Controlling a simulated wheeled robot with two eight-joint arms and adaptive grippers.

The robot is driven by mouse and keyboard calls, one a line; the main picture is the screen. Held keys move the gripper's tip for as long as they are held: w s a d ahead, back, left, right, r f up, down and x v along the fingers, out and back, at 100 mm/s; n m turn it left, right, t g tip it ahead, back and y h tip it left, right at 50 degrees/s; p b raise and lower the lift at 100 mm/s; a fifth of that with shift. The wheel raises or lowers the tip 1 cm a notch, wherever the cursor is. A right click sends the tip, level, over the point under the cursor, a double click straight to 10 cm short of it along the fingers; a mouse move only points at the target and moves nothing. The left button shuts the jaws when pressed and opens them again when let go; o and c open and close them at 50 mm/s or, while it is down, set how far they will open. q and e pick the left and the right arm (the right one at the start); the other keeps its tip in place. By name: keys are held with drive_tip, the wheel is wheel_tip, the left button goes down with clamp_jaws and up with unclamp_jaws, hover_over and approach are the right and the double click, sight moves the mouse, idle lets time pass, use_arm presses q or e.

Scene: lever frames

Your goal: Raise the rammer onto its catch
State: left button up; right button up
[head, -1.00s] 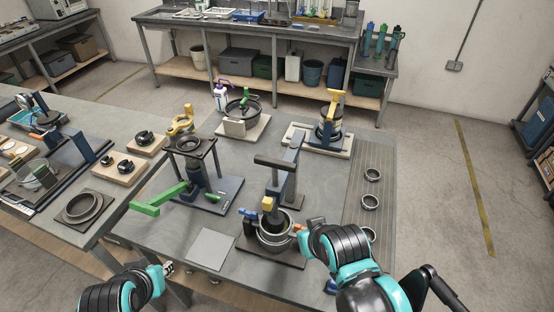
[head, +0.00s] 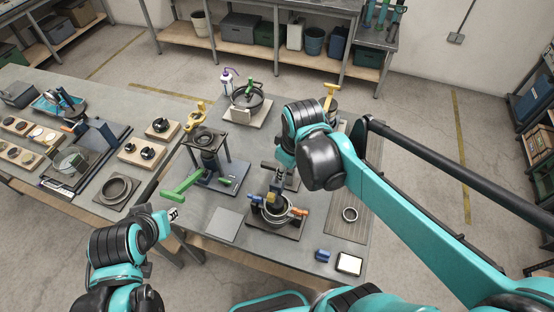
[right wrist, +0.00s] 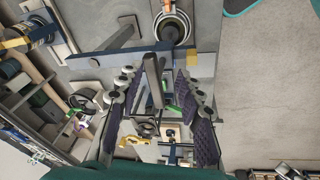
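The rammer stand is in the middle of the front table in the head view, with a dark ring mould (head: 272,217) at its foot and a yellow block (head: 271,198) above the mould. My left gripper (head: 172,214) is at the table's front left edge, empty.
A press with a green lever (head: 180,187) stands left of the rammer. A grey plate (head: 225,224) lies in front of it. A pot stand (head: 247,100) is behind.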

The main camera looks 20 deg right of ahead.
sight(277, 166)
drive_tip(key=w+n, duration=0.1)
drive_tip(key=w+a+n+g+p, duration=0.1)
drive_tip(key=w+n+g+p, duration=0.1)
drive_tip(key=shift+w+a, duration=0.25)
drive_tip(key=shift+a, duration=0.05)
drive_tip(key=shift+w+a+f+n+g, duration=0.2)
drive_tip(key=shift+w+f+n+g, duration=0.1)
drive_tip(key=shift+n, duration=0.2)
wheel_tip(277, 166, down, 8)
drive_tip(key=shift+r, duration=0.1)
drive_tip(key=shift+s, duration=0.1)
clamp_jaws()
